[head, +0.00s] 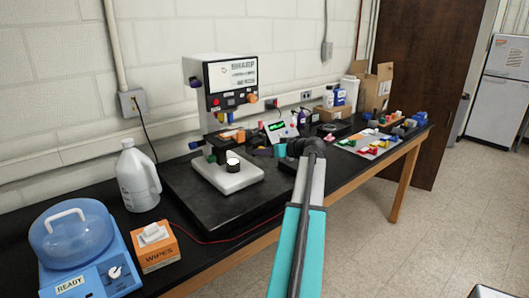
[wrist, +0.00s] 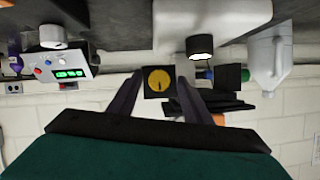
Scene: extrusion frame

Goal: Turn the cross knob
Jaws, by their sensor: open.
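In the wrist view, a round yellow face with a dark mark (wrist: 158,80) sits on a small black square between the fingertips of my gripper (wrist: 157,86). I cannot make out a cross shape on it, nor whether the fingers touch it. The two dark fingers are apart, one on each side. In the head view my gripper (head: 262,151) is small and dark, pointing left beside the bench machine (head: 233,84). The yellow face cannot be picked out there.
A white platform (head: 226,177) with a dark, white-topped cylinder (head: 233,164) stands close to my gripper. A white jug (head: 138,180), a wipes box (head: 155,246) and a blue READY device (head: 75,240) are left. A green-display box (head: 280,128) stands behind.

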